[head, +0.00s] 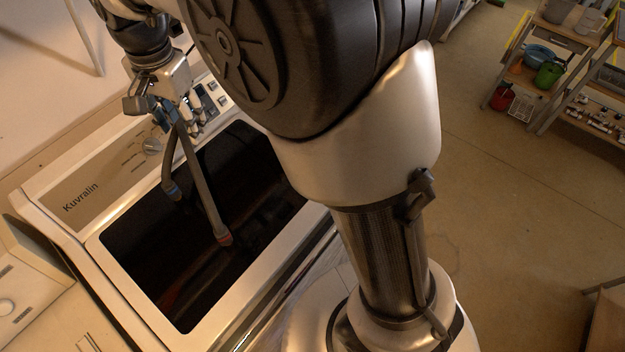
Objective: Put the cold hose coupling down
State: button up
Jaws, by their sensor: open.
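My gripper (164,108) is at the upper left of the head view, above the back panel of a white appliance. Its jaws are open, and the upper ends of two grey hoses are close to or between its fingers. A blue part (160,116) shows there; I cannot tell whether the fingers touch it. The cold hose appears to be the one with a blue coupling (172,191) at its lower end, over the dark lid. The other hose's red coupling (224,239) hangs lower and further right, also over the lid. Contact with the lid is unclear.
Another white appliance (30,290) stands at the lower left. Shelves (545,65) with bins stand far right. Open floor (510,190) lies between.

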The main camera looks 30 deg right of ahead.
jog(key=s+d+r+n, duration=0.2)
jog(key=s+d+r, duration=0.2)
jog(key=s+d, duration=0.2)
jog(key=s+d+n+t, duration=0.1)
jog(key=s+d+n, duration=0.2)
jog(key=s, duration=0.6)
jog(key=s+d+f+n+t, duration=0.1)
jog(key=s+d+n, duration=0.3)
jog(key=s, duration=0.6)
jog(key=d+t, duration=0.1)
jog(key=d, duration=0.1)
jog(key=shift+s+d+f, duration=0.2)
jog(key=shift+d+f, duration=0.1)
jog(key=shift+d, duration=0.1)
notch_tip(320, 180, down, 7)
jog(key=b, duration=0.7)
jog(key=shift+f, duration=0.15)
